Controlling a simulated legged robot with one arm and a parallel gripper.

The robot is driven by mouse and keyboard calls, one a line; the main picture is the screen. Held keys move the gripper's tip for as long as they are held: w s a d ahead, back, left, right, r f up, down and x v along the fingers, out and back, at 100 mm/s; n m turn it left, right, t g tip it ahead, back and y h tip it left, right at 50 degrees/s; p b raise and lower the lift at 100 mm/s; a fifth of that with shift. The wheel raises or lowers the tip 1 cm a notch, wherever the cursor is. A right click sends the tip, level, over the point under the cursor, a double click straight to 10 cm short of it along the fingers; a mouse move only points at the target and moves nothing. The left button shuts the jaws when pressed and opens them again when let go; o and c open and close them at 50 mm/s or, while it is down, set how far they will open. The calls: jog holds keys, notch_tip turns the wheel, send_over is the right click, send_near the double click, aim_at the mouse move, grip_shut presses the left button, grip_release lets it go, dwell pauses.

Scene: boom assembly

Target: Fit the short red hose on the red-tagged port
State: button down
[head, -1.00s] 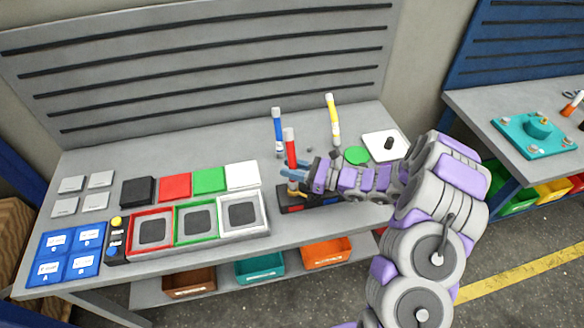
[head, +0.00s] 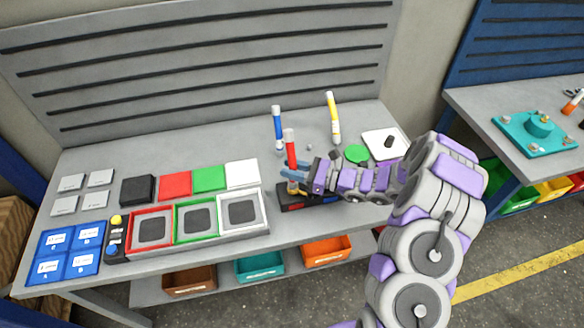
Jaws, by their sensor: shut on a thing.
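The short red hose (head: 291,152) stands nearly upright with a pale upper end. My gripper (head: 292,178) is shut on its lower part, above the front of the bench. A dark block with a red tag (head: 289,208) sits on the bench under my gripper. My gripper and arm hide much of this block, and its ports do not show clearly. I cannot tell whether the hose's lower end touches a port.
A blue hose (head: 278,128) and a yellow hose (head: 333,118) stand behind. A green disc (head: 356,153) and a white plate (head: 379,144) lie to the right. A tray with framed compartments (head: 255,225) is at the left. Coloured bins sit below the bench.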

jog(key=shift+f, duration=0.1)
jog(key=c, duration=0.7)
grip_release()
jog(key=shift+c, duration=0.2)
jog(key=p+v, duration=0.2)
jog(key=v, duration=1.5)
jog(key=shift+d, duration=0.25)
jog(key=s+a+r+n+g+h, duration=0.6)
jog(key=s+a+r+n+g, duration=0.4)
jog(key=s+r+n, duration=0.55)
jog(key=s+d+n+t+h, duration=0.1)
jog(key=s+d+h, duration=0.2)
jog(key=s, duration=0.3)
jog(key=s+d+r+n+t+h, duration=0.1)
jog(key=s+d+n+h, duration=0.1)
jog(key=s, duration=0.5)
jog(key=s+d+n+t+h, duration=0.1)
jog(key=s+d+n+h, duration=0.1)
jog(key=s+d+h, duration=0.2)
jog(key=s+h, duration=0.2)
jog(key=s, duration=0.1)
jog(key=shift+d+r+t, duration=0.2)
jog(key=shift+d+t, duration=0.1)
jog(key=shift+d, duration=0.05)
